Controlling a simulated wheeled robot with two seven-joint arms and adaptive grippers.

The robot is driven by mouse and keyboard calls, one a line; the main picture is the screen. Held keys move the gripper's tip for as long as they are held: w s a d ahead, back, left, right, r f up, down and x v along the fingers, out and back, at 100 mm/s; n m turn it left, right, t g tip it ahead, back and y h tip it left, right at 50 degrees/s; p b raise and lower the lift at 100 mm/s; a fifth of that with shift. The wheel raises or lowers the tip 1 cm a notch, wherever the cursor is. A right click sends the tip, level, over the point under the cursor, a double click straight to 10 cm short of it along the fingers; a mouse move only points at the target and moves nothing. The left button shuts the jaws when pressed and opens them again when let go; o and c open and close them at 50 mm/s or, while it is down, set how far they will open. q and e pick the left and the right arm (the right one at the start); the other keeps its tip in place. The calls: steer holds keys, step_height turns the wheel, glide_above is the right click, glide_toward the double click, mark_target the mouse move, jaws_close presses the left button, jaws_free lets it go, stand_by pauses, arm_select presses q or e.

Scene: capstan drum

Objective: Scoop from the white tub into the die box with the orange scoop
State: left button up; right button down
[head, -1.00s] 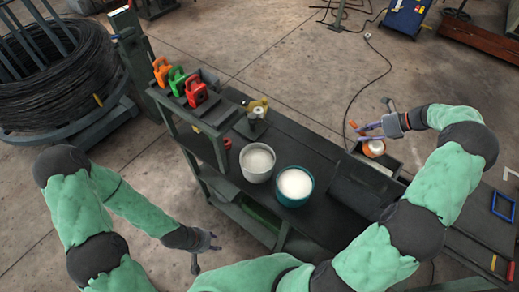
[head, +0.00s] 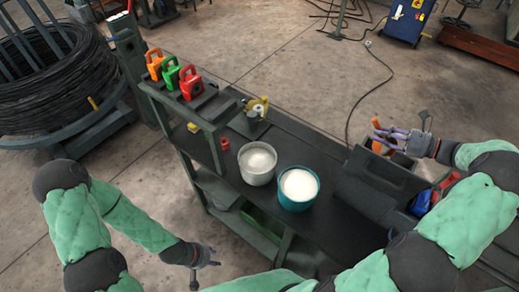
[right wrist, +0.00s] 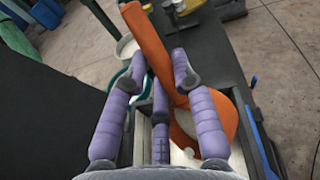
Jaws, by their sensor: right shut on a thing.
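The white tub (head: 258,178), full of white material, stands on the dark bench. My right gripper (head: 388,139) is shut on the orange scoop (head: 377,146), right of the tubs and over the dark box at the bench's right end. In the right wrist view the scoop's handle (right wrist: 148,48) runs between my fingers, and its bowl (right wrist: 228,122) is below them. White material shows beside the bowl; I cannot tell whether it is in the scoop or underneath. The box (head: 352,160), which looks like the die box, is partly hidden. My left gripper (head: 205,268) is open and empty, low beside the bench.
A teal tub (head: 298,205) with white contents stands right of the white tub. Orange, green and red clamp-like items (head: 190,84) sit on a raised shelf at the left. A brass fixture (head: 255,108) stands behind the tubs. Blue and red items lie at the right.

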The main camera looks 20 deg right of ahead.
steer(key=s+n+t+y+b, duration=0.1)
steer(key=s+n+t+b, duration=0.1)
steer(key=b, duration=0.1)
steer(key=shift+s+r+y, duration=0.1)
steer(key=shift+s+y, duration=0.2)
steer(key=shift+s, duration=0.05)
steer(key=shift+s+d+r+n+t+y+b, duration=0.1)
steer(key=shift+s+r+n+t+y+b, duration=0.3)
steer(key=shift+s+n+t+b, duration=0.15)
steer(key=shift+f, duration=0.1)
stand_by(0.9)
steer(key=shift+n+t+y+b, duration=0.4)
steer(key=shift+n+t+y, duration=0.05)
steer(key=shift+n+y, duration=0.1)
stand_by(0.3)
